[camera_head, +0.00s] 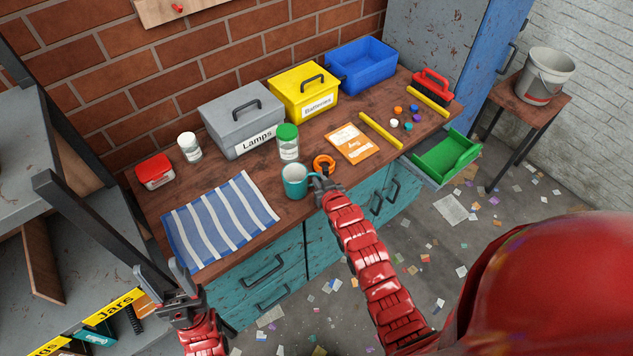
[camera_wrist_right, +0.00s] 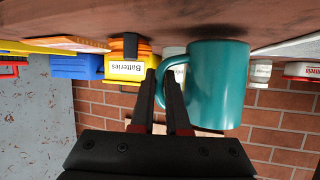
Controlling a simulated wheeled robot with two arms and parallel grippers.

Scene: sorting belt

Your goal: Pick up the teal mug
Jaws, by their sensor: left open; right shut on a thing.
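The teal mug (camera_head: 294,182) is upright at the front of the wooden workbench, right of the striped cloth. My right gripper (camera_head: 318,184) is at the right side of the mug. In the right wrist view, which shows the scene upside down, the mug (camera_wrist_right: 217,85) is large and close. The fingers of my right gripper (camera_wrist_right: 169,80) are shut on its handle. A dark shadow lies by the mug's base; I cannot tell whether the base touches the bench. My left gripper (camera_head: 172,278) is open and empty, in front of the bench at lower left.
An orange ring-shaped thing (camera_head: 324,162) and a green-lidded jar (camera_head: 288,142) stand close behind the mug. The grey Lamps box (camera_head: 222,112), yellow Batteries box (camera_head: 290,88) and blue bin (camera_head: 362,68) line the back. The striped cloth (camera_head: 219,222) lies left; an orange packet (camera_head: 352,144) lies right.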

